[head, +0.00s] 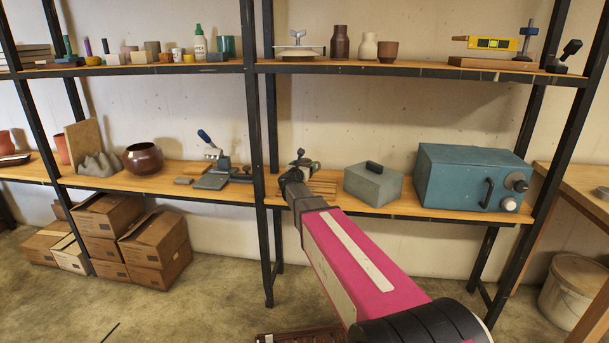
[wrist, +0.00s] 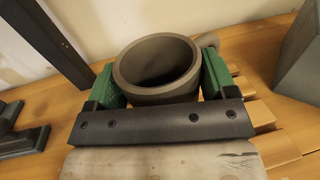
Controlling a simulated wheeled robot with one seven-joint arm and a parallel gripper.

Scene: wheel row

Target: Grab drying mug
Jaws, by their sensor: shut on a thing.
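The drying mug is a grey-brown round cup with an open top. In the wrist view the mug (wrist: 158,70) stands upright between the two green finger pads of my gripper (wrist: 158,85). The pads touch it on both sides, so my gripper is shut on the mug. In the head view my gripper (head: 300,172) is at the middle shelf, right of the centre post, and largely hides the mug. A rounded grey-brown part, perhaps the handle, shows behind the right finger. A slatted wooden rack (wrist: 262,115) lies under and beside the mug.
A grey box (head: 372,186) stands right of my gripper, with a teal kiln-like box (head: 470,178) beyond it. The black shelf post (head: 258,150) is close on the left. Clamps and grey blocks (head: 212,180) sit left of the post. The upper shelf (head: 400,69) runs above.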

